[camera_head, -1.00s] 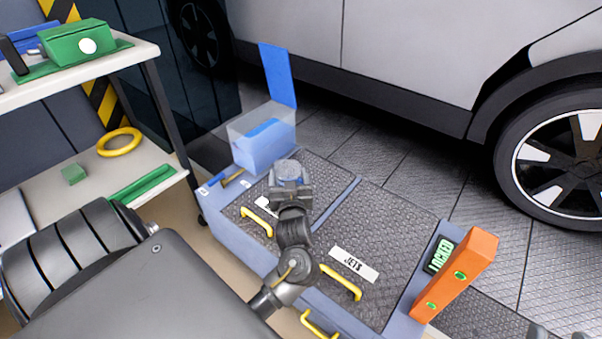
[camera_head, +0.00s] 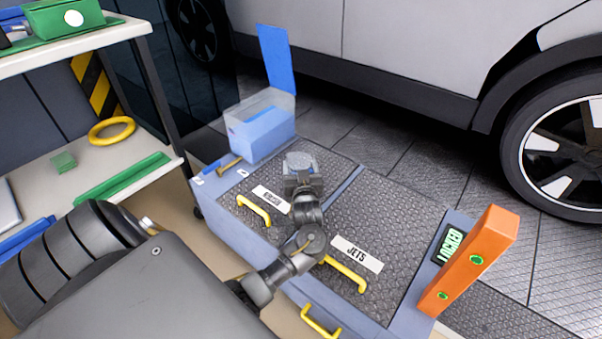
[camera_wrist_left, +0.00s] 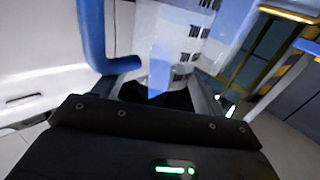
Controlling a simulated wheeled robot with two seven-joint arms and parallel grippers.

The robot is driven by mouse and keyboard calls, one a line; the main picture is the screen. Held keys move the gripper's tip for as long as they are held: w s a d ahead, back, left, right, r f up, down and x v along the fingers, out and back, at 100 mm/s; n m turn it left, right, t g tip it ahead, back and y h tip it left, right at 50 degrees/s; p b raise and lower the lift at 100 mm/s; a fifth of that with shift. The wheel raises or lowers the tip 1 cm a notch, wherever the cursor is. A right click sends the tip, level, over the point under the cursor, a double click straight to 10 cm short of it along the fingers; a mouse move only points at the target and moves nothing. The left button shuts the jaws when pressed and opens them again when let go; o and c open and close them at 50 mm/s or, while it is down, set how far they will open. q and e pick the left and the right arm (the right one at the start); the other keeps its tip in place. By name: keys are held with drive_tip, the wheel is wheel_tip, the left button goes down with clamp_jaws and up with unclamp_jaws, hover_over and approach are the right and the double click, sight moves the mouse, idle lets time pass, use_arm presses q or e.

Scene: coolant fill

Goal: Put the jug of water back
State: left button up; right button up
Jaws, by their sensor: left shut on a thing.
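My left gripper (camera_head: 302,168) is above the left part of the blue-grey cart, its arm reaching up from the lower middle. It is shut on the jug of water (camera_wrist_left: 185,35), which shows close up in the left wrist view as a pale blue, see-through body with dark marks. Its thick blue handle (camera_wrist_left: 92,35) bends down to the gripper jaws. The grip point itself is partly hidden. In the head view the gripper covers most of what it holds, and a pale round piece shows at its far end. My right gripper is not in view.
The cart (camera_head: 345,183) has yellow handles and a "JETS" label (camera_head: 357,254). A clear bin (camera_head: 258,125) with its blue lid up stands at its back left. An orange block (camera_head: 470,260) stands at the right. A shelf (camera_head: 165,172) is left, the car (camera_head: 420,50) behind.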

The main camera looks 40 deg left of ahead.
use_arm(q)
drive_tip(key=shift+f, duration=0.35)
drive_tip(key=shift+r, duration=0.1)
drive_tip(key=o, duration=1.8)
drive_tip(key=shift+f, duration=0.2)
drive_tip(key=shift+c, duration=0.2)
